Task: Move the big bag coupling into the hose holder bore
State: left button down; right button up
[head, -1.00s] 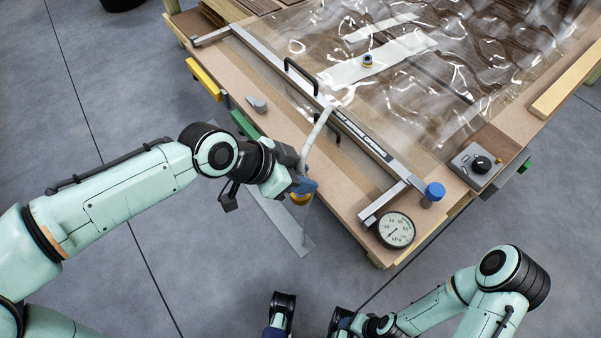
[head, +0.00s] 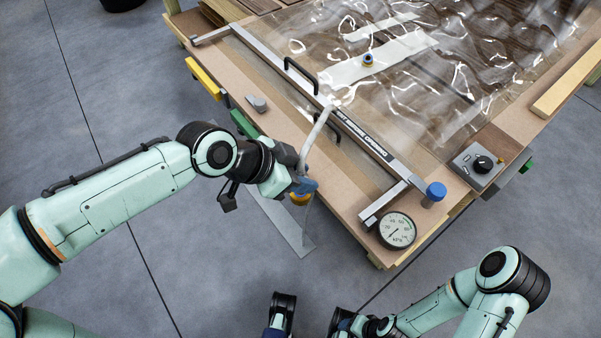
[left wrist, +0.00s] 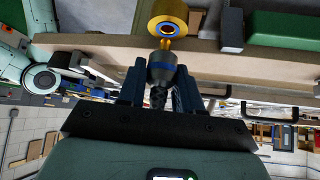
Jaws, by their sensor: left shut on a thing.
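My left gripper (head: 302,186) is shut on the bag coupling, whose yellow collar (head: 299,199) shows just below the fingers, beside the front edge of the table. A pale hose (head: 318,138) runs up from it onto the table. In the left wrist view, the coupling's grey body with a blue ring (left wrist: 162,68) is between the blue fingers (left wrist: 156,85), with a brass tip and yellow collar (left wrist: 166,14) beyond. My right gripper (head: 345,322) is only partly in view.
The table (head: 345,190) carries a metal frame bar with black handles, a clear bag, a dial gauge (head: 396,230) and a blue-capped fitting (head: 434,192). Green (head: 243,124) and yellow (head: 203,80) parts sit along its edge. The floor left of the table is mostly clear.

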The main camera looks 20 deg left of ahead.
pick_arm(q)
jog(key=shift+f+b, duration=0.35)
jog(key=shift+f+b, duration=1.15)
jog(key=shift+f, duration=0.2)
jog(key=shift+r, duration=0.1)
jog(key=shift+r+p, duration=0.65)
jog(key=shift+r, duration=0.3)
jog(key=shift+r, duration=0.1)
dwell(0.4)
jog(key=shift+b, duration=0.3)
dwell(0.7)
jog(key=shift+f+b, duration=0.65)
jog(key=shift+f, duration=0.2)
